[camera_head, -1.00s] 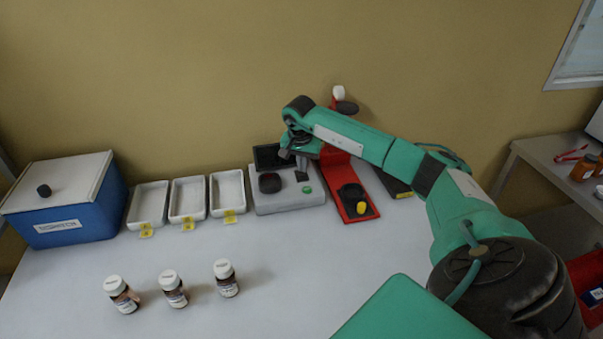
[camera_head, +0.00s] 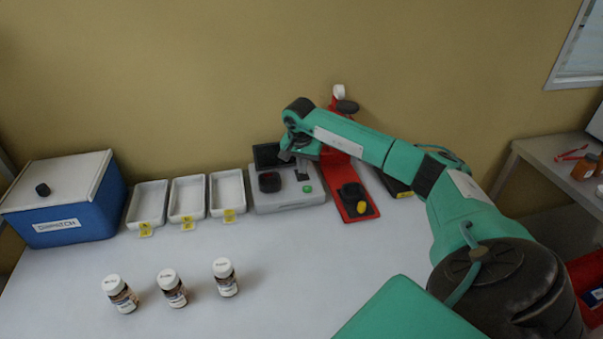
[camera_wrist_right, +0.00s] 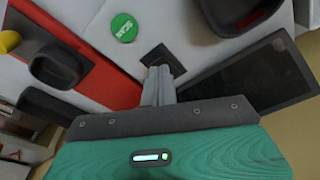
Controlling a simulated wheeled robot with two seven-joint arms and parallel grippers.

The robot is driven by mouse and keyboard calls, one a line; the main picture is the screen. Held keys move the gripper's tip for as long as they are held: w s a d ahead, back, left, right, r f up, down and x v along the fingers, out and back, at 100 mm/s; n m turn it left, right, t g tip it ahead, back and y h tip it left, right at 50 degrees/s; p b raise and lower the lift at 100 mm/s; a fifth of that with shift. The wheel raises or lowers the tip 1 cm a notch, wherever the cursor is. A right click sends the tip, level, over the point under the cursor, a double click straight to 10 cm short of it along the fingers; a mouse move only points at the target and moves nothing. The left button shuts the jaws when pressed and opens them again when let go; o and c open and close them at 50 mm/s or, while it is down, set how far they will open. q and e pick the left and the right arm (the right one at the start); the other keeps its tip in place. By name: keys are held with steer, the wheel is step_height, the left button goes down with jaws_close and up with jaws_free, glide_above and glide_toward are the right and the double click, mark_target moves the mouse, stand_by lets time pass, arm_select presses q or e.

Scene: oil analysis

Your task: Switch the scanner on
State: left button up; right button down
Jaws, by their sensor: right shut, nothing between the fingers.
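The scanner (camera_head: 288,202) is a light grey box at the back of the table, with a dark screen (camera_head: 267,155) standing at its rear. A round green button (camera_head: 307,189) is on its top and shows in the right wrist view (camera_wrist_right: 124,27) with lettering. A small black square switch (camera_wrist_right: 158,56) sits between the button and the screen. My right gripper (camera_wrist_right: 158,76) is shut and empty, with its fingertips right at the edge of that switch; I cannot tell whether they touch it. The screen (camera_wrist_right: 252,73) looks dark in the wrist view too. My left gripper is not in view.
A red stand (camera_head: 346,185) with a yellow knob (camera_head: 362,208) is right of the scanner. White trays (camera_head: 188,197) with yellow tags and a blue box (camera_head: 70,208) are to the left. Labelled bottles (camera_head: 172,288) stand in front. The table centre is clear.

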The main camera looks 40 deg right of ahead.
steer(key=shift+f, duration=0.4)
steer(key=shift+r+p, duration=1.85)
steer(key=shift+r, duration=1.7)
